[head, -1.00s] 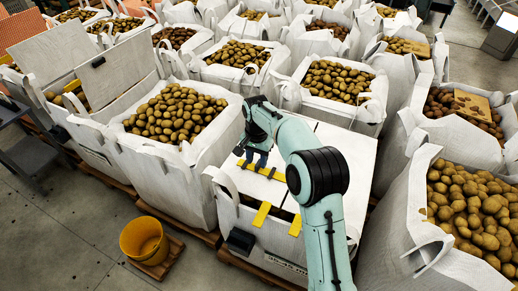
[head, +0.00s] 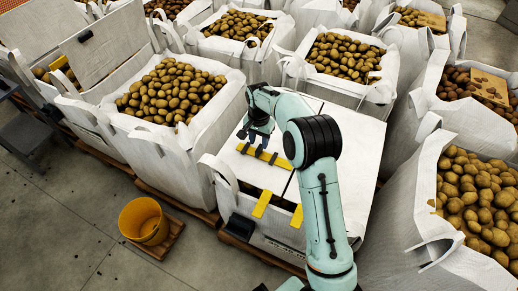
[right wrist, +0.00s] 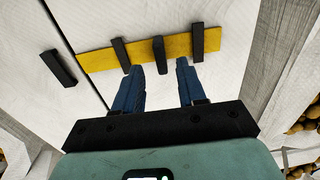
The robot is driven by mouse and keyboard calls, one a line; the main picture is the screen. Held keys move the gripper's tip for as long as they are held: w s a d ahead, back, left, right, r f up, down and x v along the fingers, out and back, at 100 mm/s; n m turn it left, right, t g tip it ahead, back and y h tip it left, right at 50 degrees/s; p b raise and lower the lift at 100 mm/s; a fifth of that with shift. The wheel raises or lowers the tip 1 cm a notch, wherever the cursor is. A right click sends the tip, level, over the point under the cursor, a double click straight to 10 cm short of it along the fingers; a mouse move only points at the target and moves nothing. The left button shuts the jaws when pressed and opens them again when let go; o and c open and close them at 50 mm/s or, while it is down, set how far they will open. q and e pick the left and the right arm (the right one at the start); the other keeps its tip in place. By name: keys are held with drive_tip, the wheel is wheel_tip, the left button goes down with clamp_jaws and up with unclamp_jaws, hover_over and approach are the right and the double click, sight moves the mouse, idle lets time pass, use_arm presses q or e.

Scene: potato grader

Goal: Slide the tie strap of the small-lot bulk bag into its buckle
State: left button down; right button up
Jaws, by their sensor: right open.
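The small-lot bulk bag (head: 225,210) is white, with flat closed top flaps that meet at a seam. A yellow tie strap (head: 280,161) lies across one flap under several black bars, and its end reaches about the seam. It also shows in the right wrist view (right wrist: 95,60). A separate black bar, which looks like the buckle (right wrist: 58,67), sits on the other flap, apart from the strap's end. My right gripper (head: 257,138) is open and empty; in the right wrist view its blue fingers (right wrist: 158,84) are just beside the strap. My left gripper is out of view.
Two more yellow straps (head: 262,204) (head: 297,215) hang over the bag's front edge. Open bags of potatoes (head: 170,92) (head: 345,68) crowd around it. A yellow bucket (head: 143,221) stands on a small pallet on the floor. Floor at the lower left is clear.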

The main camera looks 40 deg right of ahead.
sight(259, 148)
wheel_tip(259, 148, down, 5)
drive_tip(key=shift+f, duration=0.15)
clamp_jaws()
